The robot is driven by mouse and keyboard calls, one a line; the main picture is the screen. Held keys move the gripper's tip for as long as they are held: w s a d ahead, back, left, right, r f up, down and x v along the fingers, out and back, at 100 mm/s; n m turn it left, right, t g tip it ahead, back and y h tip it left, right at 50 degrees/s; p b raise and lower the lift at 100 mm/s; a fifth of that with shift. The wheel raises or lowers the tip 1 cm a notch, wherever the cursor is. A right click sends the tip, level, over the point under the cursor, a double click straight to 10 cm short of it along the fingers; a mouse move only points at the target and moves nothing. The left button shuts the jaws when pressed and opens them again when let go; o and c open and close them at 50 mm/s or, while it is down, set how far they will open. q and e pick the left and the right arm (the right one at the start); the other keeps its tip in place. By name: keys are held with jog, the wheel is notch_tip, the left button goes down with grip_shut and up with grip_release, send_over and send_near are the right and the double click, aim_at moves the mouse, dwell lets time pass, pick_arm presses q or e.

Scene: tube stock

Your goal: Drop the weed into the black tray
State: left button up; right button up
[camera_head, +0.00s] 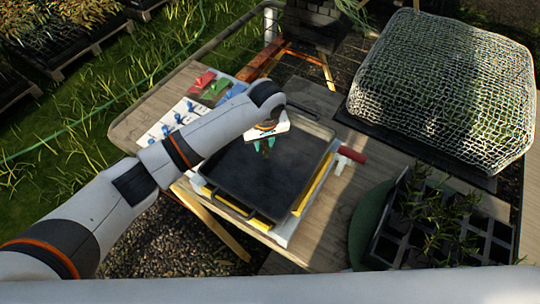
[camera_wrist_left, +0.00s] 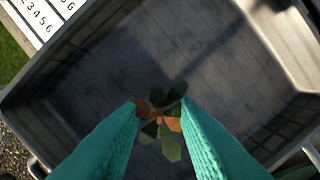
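My left gripper (camera_head: 264,146) points down over the tray's far left part. Its teal fingers stand apart, with a clear gap between the tips (camera_wrist_left: 160,101). The weed (camera_wrist_left: 170,147), a small plant with green and orange-brown leaves, shows between and beyond the fingertips. I cannot tell whether it touches them or how high it is above the tray floor. My right gripper is out of view.
A netted green mound (camera_head: 445,85) stands at the right. A black cell tray (camera_head: 390,245) with seedlings is at the lower right. A red-handled tool (camera_head: 352,154) lies beside the tray. Red, green and blue items and a numbered white board (camera_head: 172,120) lie at the left.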

pick_arm(q)
notch_tip(320, 180, up, 12)
jog(key=s+b, duration=0.1)
jog(key=shift+s+d, duration=0.25)
jog(key=shift+s, duration=0.1)
jog(key=shift+s+f, duration=0.1)
jog(key=shift+f, duration=0.1)
